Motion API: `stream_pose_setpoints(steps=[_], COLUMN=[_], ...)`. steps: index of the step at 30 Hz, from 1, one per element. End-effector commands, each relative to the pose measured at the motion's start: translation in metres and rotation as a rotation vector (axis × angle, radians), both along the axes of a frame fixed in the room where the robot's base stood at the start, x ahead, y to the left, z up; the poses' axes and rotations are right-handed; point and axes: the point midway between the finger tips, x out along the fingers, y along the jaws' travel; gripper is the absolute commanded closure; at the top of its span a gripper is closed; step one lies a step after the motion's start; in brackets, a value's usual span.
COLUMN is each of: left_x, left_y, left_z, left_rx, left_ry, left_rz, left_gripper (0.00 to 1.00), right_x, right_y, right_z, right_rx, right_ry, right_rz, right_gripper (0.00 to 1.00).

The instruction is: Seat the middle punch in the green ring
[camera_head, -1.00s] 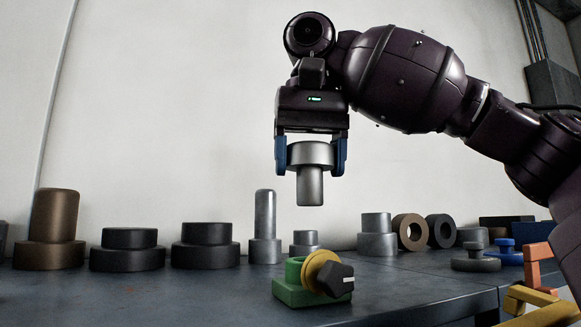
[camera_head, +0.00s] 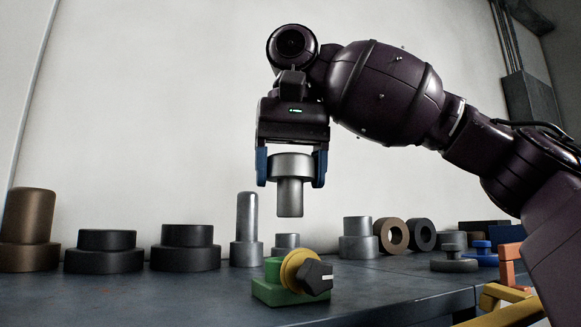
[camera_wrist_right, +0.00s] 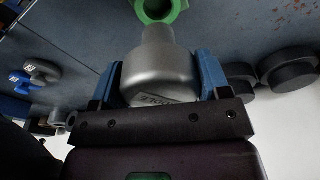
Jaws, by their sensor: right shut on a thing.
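A silver punch (camera_head: 290,198), with a wide head and a narrower shank pointing down, is held upright in my right gripper (camera_head: 291,180). The blue fingers are shut on its head from both sides. The punch also fills the middle of the right wrist view (camera_wrist_right: 158,75). The green ring (camera_head: 273,270) stands on a green base on the table, below the held punch, with clear air between them. In the wrist view the green ring (camera_wrist_right: 175,12) shows just beyond the shank end, cut by the top edge. My left gripper is out of view.
A yellow disc with a dark knob (camera_head: 313,277) sits at the ring's right side. Behind stand a tall silver punch (camera_head: 247,232), a short silver one (camera_head: 287,241), another silver one (camera_head: 358,238), black stepped pieces (camera_head: 186,247) and a brown one (camera_head: 30,230).

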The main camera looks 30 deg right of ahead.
Motion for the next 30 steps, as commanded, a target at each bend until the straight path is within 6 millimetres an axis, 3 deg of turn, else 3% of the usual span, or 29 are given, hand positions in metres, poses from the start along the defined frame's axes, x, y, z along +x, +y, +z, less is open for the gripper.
stream_pose_setpoints(steps=[15, 30], left_x=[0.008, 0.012], left_y=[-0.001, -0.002], left_z=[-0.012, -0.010], left_rx=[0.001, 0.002], left_ry=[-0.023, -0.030], left_rz=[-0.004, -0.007], left_gripper=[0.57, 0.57], right_x=[0.000, 0.000], right_y=[0.000, 0.000], right_z=[-0.035, -0.040], right_rx=[0.001, 0.001], right_ry=[-0.003, -0.003], right_rz=[0.000, 0.000], right_gripper=[0.85, 0.85])
